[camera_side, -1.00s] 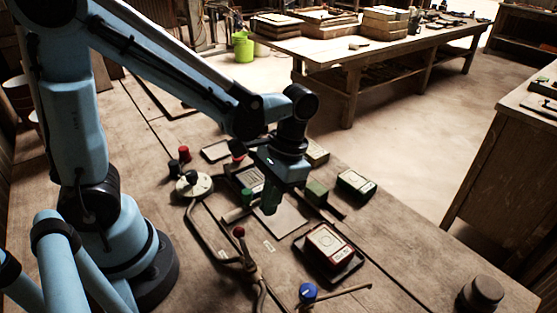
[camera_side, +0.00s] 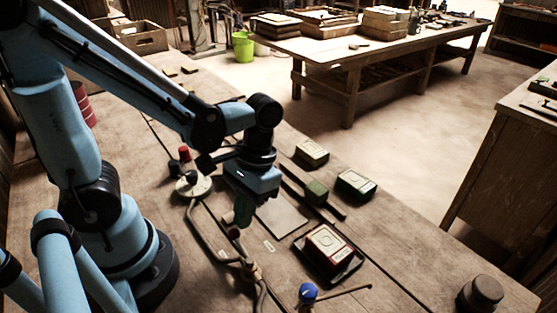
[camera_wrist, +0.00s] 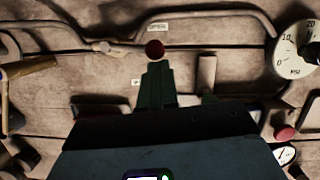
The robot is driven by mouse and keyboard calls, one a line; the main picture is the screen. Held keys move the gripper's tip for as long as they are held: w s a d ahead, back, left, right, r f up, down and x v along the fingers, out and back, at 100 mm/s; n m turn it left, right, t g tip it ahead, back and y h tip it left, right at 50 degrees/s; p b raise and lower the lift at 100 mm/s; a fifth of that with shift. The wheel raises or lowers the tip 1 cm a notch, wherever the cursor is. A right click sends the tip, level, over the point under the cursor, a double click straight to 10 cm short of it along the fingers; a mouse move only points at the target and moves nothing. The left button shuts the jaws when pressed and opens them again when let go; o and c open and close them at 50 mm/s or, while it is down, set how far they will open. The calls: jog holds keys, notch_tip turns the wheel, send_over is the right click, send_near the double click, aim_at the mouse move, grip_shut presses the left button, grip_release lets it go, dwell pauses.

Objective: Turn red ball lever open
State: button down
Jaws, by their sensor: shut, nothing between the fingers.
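The red ball lever (camera_side: 234,233) has its small ball beside a bent pipe on the bench, left of the middle in the side view. Its ball also shows in the wrist view (camera_wrist: 154,48), just beyond my fingertips. My gripper (camera_side: 243,217) points down close above the ball, with dark green fingers. In the wrist view my gripper (camera_wrist: 156,66) has its fingers together, with nothing between them. I cannot tell whether the tips touch the ball. The lever's arm is mostly hidden.
A blue ball lever (camera_side: 308,291) stands at the front. A red tile block (camera_side: 326,243) lies on a dark tray to the right. A grey plate (camera_side: 283,220) lies right of my gripper. A round dial gauge (camera_wrist: 291,50) stands at the right in the wrist view.

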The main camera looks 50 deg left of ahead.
jog(key=shift+s+a+n, duration=0.1)
jog(key=shift+s+n, duration=0.2)
jog(key=shift+n, duration=0.2)
jog(key=shift+w+a+r, duration=0.1)
jog(key=shift+w, duration=0.45)
jog(key=w, duration=0.2)
jog(key=w+r, duration=0.1)
jog(key=shift+a+r, duration=0.1)
jog(key=shift+a, duration=0.2)
jog(key=v, duration=0.9)
jog(key=a+m+t, duration=0.1)
jog(key=t, duration=0.2)
jog(key=w+a+f+t, duration=0.1)
jog(key=t, duration=0.3)
jog(key=w+a+m+t, duration=0.1)
jog(key=t, duration=0.2)
jog(key=shift+a+f+m+t+y, duration=0.15)
jog(key=shift+a+m+t+y, duration=0.15)
